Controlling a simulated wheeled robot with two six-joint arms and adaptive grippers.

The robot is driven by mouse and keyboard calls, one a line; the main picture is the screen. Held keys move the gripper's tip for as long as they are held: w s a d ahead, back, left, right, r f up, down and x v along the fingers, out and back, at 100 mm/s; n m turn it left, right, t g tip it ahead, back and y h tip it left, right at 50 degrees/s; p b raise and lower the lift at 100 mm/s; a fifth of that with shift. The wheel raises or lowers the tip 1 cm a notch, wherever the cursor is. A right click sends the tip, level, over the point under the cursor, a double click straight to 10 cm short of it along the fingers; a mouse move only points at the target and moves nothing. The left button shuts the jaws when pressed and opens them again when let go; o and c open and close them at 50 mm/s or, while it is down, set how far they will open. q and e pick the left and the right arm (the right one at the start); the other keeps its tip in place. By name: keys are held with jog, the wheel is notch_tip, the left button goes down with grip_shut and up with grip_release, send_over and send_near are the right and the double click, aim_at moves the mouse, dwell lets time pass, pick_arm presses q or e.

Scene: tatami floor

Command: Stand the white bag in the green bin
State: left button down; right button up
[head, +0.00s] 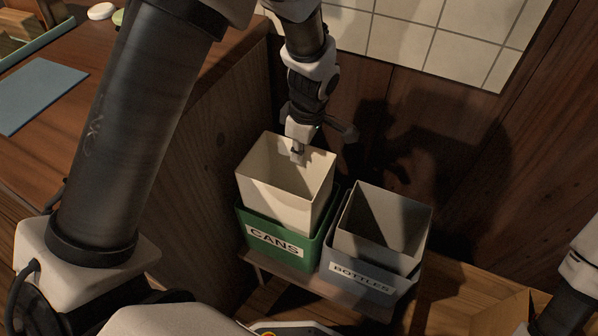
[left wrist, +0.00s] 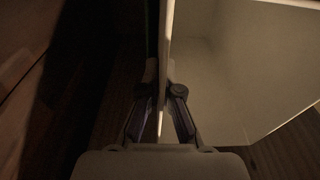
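The white bag (head: 284,185), open at the top, stands upright in the green bin (head: 266,236) labelled CANS, its upper part well above the bin's rim. My left gripper (head: 298,154) is at the bag's far rim, pointing down, with one finger seen inside the bag. In the left wrist view the fingers (left wrist: 164,90) come close together on both sides of the bag's pale wall (left wrist: 230,70) and look shut on it. The bag's base is hidden in the bin. My right gripper is not in view; only part of that arm shows at the right edge.
A grey bin (head: 368,283) labelled BOTTLES, with a grey liner (head: 382,228), stands close on the right. Both bins sit on a low wooden stand (head: 310,285). A wooden counter side (head: 215,140) rises at left, and a wall stands behind. An open box (head: 500,314) lies lower right.

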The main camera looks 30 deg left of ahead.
pick_arm(q)
notch_tip(320, 180, down, 6)
jog(key=shift+r+b, duration=0.2)
jog(key=shift+b, duration=0.65)
jog(key=shift+r, duration=0.15)
jog(key=c, duration=1.3)
grip_release()
notch_tip(320, 180, up, 12)
jog(key=p, duration=0.5)
send_over(299, 169)
jog(key=d, duration=0.1)
jog(key=shift+w+d, duration=0.2)
jog(key=shift+s, duration=0.1)
